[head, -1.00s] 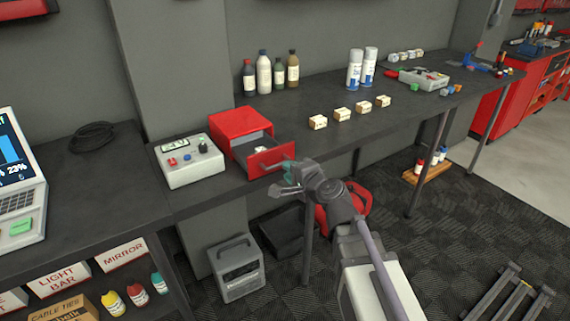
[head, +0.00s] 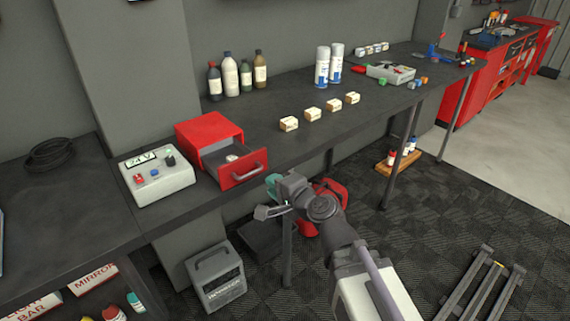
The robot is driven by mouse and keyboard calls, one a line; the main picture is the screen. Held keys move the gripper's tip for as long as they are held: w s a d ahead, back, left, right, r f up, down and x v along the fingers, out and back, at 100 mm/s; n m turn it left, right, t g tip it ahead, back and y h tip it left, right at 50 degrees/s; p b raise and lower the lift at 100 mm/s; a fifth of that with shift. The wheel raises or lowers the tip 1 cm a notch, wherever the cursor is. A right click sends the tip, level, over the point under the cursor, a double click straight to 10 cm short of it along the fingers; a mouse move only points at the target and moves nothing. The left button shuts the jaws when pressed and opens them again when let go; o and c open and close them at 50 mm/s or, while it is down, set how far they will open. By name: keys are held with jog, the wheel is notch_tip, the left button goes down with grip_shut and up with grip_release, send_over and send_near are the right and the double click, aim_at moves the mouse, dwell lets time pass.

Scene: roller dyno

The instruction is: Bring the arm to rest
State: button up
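My gripper (head: 268,198) is in the head view, just in front of the bench edge and to the right of the open drawer (head: 243,172). A teal piece shows at its end; I cannot tell whether it is part of the gripper or something beyond it. The finger gap is too small and turned to read. The gripper looks apart from the drawer handle. The red drawer box (head: 208,130) stands on the bench with its drawer pulled out, and a small pale item (head: 231,158) lies inside.
A control box (head: 157,178) stands left of the drawer box on the dark bench (head: 300,147). Several small boxes (head: 312,114), bottles (head: 231,77) and spray cans (head: 322,67) stand along it. A grey case (head: 216,277) is on the floor below.

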jog(key=s+d+f+n+g+h+p, duration=0.2)
jog(key=s+d+f+n+g+h, duration=0.2)
jog(key=s+f+n+g, duration=0.4)
jog(key=s+d+g+h+p, duration=0.1)
jog(key=d+h+p, duration=0.1)
jog(key=d, duration=0.8)
jog(key=d+r+n+g+h+p, duration=0.1)
jog(key=d+h, duration=0.4)
jog(key=d, duration=0.6)
jog(key=shift+s+r+g+p, duration=0.3)
jog(key=shift+g+p, duration=0.2)
jog(key=shift+p, duration=0.55)
